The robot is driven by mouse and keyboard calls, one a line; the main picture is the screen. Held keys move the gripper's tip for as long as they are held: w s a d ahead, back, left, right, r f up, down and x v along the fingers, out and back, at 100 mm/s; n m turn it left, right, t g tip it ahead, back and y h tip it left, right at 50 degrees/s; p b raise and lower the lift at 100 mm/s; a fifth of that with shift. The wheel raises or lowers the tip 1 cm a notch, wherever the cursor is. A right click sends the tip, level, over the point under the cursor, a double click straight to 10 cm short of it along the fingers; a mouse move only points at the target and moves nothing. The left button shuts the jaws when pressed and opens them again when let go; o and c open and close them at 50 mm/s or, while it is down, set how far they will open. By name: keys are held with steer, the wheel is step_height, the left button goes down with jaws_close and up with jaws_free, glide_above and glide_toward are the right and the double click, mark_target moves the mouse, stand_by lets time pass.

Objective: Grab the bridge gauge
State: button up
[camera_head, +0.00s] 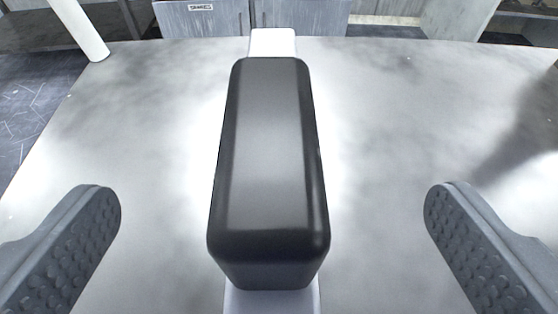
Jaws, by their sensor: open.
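A dark block-shaped thing with rounded edges, which I take to be the bridge gauge (268,150), lies lengthwise away from me in the middle of the view. A pale end piece (272,43) shows at its far end and another pale part (272,300) at its near end. My gripper (272,205) is open, with one grey studded finger on each side of the block. Both fingers are apart from it with clear gaps. The block's underside is hidden.
The block is over a grey, mottled tabletop (400,120) with free room on both sides. A white post (80,28) stands at the upper left. Grey cabinets (205,20) are beyond the far edge. A dark shadow falls at the right.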

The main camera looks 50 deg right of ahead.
steer(key=shift+w+d+f, duration=0.15)
steer(key=shift+w+d, duration=0.05)
steer(key=shift+d, duration=0.05)
steer(key=shift+c, duration=0.4)
steer(key=c, duration=1.4)
